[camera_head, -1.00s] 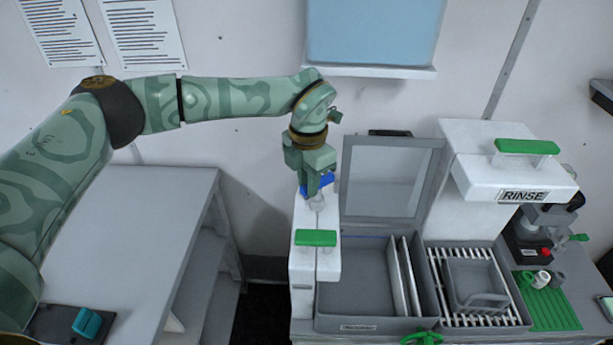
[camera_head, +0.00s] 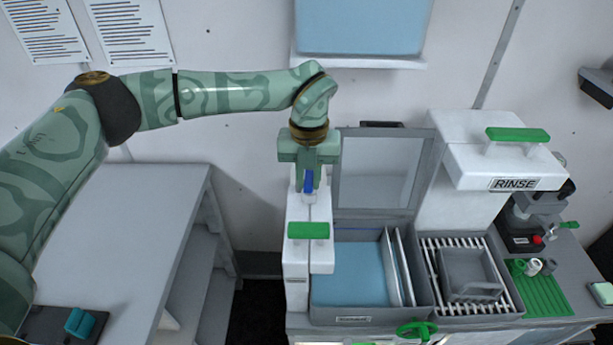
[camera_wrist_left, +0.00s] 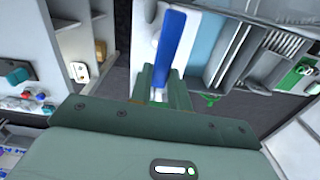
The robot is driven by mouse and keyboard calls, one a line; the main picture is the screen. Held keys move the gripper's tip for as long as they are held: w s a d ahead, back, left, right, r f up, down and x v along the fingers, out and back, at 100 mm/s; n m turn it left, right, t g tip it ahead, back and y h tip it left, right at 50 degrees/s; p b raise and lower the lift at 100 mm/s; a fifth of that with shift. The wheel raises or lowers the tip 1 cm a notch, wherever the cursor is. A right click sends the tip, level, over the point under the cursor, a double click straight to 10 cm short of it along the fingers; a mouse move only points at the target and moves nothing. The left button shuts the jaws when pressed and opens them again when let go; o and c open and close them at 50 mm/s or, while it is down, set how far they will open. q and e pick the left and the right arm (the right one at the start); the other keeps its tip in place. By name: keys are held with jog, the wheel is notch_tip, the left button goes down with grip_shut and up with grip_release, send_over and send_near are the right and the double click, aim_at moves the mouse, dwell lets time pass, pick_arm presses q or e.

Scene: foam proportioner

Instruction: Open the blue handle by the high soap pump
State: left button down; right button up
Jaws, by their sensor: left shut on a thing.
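The blue handle (camera_head: 309,182) sits on top of the white pump housing (camera_head: 296,263), left of the grey basin. My left gripper (camera_head: 308,188) points down over it and is shut on it. In the left wrist view the blue handle (camera_wrist_left: 168,45) stands out lengthwise from between the green fingers (camera_wrist_left: 160,88). In the head view the handle points toward the front of the housing. The basin (camera_head: 350,318) beside it has light blue liquid inside. My right gripper is not in view.
A green handle (camera_head: 308,230) is just in front on the same housing. An open clear lid (camera_head: 378,172) stands close on the right. A RINSE unit (camera_head: 505,165) and a rack (camera_head: 497,290) lie farther right. A grey table (camera_head: 125,230) is on the left.

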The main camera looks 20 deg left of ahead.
pick_arm(q)
jog(key=shift+w+r+n, duration=0.1)
jog(key=shift+n, duration=0.3)
jog(key=c, duration=1.3)
grip_release()
notch_tip(320, 180, up, 16)
jog(key=shift+r+b, duration=0.1)
jog(key=shift+b, duration=0.35)
